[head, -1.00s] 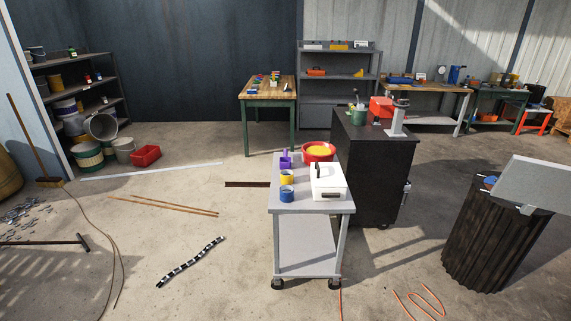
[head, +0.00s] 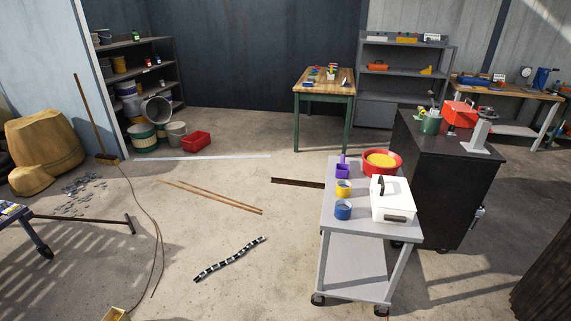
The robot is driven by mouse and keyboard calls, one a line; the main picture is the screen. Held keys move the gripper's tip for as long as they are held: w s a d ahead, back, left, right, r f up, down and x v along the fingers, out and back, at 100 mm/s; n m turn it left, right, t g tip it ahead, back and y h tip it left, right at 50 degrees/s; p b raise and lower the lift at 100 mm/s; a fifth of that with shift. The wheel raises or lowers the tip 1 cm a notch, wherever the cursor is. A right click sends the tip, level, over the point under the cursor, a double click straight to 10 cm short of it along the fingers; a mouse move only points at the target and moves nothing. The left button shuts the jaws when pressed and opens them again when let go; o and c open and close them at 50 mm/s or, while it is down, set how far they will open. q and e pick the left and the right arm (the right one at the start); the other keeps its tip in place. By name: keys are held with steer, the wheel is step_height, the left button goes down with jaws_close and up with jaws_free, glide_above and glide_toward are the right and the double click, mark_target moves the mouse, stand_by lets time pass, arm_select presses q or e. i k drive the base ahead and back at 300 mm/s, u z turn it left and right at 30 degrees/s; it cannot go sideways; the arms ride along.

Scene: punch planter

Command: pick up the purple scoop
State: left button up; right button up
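The purple scoop (head: 343,170) stands on the grey wheeled cart (head: 340,219), near its far left corner, with its handle pointing up. A red bowl with yellow contents (head: 381,162) is just to its right. A yellow-and-blue can (head: 343,189) is in front of the scoop. Neither of my grippers shows in the head view.
A blue can (head: 343,210) and a white box with a black handle (head: 391,199) share the cart top. A black cabinet (head: 455,185) stands close behind the cart on the right. Floor left of the cart is mostly open, with a striped black-and-white strip (head: 230,259) and thin rods (head: 212,196).

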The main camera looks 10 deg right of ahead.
mark_target(342, 166)
steer(key=u, duration=0.5)
steer(key=i, duration=1.95)
steer(key=z, duration=0.45)
